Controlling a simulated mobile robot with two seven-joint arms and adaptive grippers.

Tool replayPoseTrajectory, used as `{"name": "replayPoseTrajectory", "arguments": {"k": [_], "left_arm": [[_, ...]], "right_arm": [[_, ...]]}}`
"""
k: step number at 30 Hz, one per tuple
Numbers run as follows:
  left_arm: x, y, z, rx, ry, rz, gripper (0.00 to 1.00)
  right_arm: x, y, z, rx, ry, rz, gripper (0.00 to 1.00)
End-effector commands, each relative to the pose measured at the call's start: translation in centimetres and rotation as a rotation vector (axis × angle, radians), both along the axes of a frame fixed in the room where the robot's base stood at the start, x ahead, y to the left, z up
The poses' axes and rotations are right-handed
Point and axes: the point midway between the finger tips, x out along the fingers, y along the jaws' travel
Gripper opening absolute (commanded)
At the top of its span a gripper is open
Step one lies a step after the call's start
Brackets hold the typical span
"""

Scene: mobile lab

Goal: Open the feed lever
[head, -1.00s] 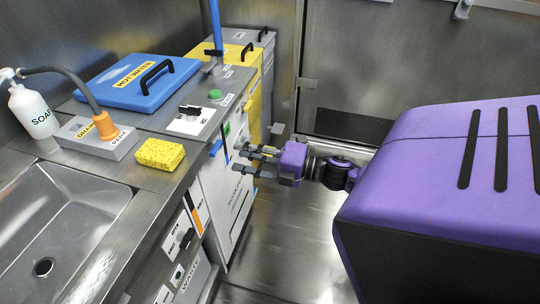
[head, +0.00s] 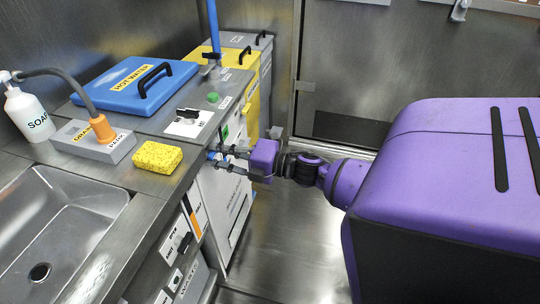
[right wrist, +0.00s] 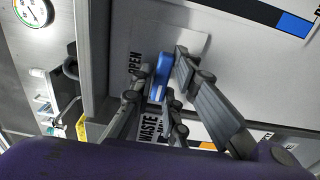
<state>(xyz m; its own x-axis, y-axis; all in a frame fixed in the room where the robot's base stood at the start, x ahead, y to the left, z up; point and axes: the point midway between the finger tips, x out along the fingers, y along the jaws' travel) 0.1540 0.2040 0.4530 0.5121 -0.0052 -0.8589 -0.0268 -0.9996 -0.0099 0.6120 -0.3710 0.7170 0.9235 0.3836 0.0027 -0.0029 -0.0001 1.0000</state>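A small blue lever (right wrist: 158,78) is on the pale front panel of the cabinet below the counter. In the right wrist view it stands between my two fingertips, with the word OPEN beside it and a WASTE label (right wrist: 150,127) below. In the head view the lever (head: 212,155) is partly hidden by my fingers. My right gripper (head: 218,156) reaches it from the right, fingers apart, one on each side; the right wrist view also shows the gripper (right wrist: 163,70). I cannot tell whether either finger touches the lever. My left gripper is not in view.
A sink (head: 60,220) is at left. A round gauge (right wrist: 34,12) shows in the wrist view. Floor right of the cabinet is clear.

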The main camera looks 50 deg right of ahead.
Motion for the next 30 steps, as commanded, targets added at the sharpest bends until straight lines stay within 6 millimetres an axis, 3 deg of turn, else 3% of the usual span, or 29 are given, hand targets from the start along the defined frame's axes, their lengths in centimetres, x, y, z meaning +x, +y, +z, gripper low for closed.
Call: {"name": "replayPoseTrajectory", "arguments": {"k": [7,17,28,29,30], "left_arm": [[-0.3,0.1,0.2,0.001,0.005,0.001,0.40],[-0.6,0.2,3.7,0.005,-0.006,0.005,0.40],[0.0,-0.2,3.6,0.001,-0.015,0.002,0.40],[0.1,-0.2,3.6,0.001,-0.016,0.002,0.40],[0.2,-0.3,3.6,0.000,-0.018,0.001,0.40]], "right_arm": [[-0.1,0.0,-0.1,0.012,0.009,-0.001,0.00],[-0.1,0.0,0.0,0.280,0.121,-0.001,0.00],[-0.2,0.0,-0.5,0.323,0.143,-0.002,0.00],[-0.2,0.0,-0.5,0.323,0.143,-0.002,0.17],[-0.2,0.0,-0.5,0.323,0.143,-0.002,0.23]]}}
